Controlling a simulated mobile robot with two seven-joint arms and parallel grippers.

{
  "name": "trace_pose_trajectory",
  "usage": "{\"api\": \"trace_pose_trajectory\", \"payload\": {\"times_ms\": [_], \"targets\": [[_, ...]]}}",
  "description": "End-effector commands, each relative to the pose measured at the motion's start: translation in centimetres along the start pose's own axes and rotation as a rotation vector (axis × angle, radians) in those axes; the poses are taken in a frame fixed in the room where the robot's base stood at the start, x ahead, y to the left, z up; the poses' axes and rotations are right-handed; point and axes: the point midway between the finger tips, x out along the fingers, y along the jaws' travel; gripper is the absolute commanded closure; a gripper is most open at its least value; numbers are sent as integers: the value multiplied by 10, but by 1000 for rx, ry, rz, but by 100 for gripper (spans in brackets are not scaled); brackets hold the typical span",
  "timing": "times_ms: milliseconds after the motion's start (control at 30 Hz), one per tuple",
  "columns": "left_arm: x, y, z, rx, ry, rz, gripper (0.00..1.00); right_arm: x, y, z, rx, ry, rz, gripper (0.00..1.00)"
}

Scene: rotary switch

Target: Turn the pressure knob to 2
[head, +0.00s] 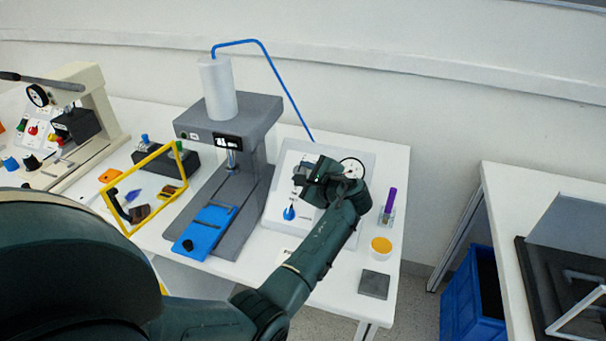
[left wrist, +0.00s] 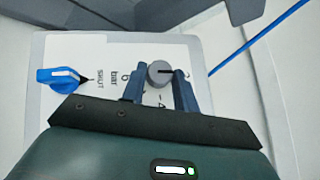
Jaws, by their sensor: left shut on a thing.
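The pressure knob (left wrist: 159,72) is a round grey knob with a dark pointer line; in the left wrist view the line points right. My left gripper (left wrist: 160,82) is shut on it, one finger on each side. In the head view my left gripper (head: 316,172) is over the white control panel (head: 275,208) and hides the knob. Printed marks, "bar" and a 6 among them, stand beside the knob; the 2 cannot be made out. My right gripper is not in view.
A blue lever knob (head: 289,213) sits on the same panel, also in the left wrist view (left wrist: 60,77). A round gauge (head: 352,167) is behind my gripper. A grey press (head: 235,135) stands to the left. A purple-capped tube (head: 390,202) and yellow cup (head: 381,247) are at right.

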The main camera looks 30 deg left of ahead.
Motion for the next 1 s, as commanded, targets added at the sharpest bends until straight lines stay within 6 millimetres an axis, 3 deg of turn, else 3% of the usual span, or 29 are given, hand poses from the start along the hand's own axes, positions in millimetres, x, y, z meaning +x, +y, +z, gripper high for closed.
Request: {"api": "trace_pose_trajectory", "payload": {"times_ms": [733,767,1000], "targets": [[1,-2,0,-55,-5,64,93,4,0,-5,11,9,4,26],[1,-2,0,-55,-5,64,68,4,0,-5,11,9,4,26],[1,-2,0,-53,-5,63,48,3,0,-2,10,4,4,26]]}}
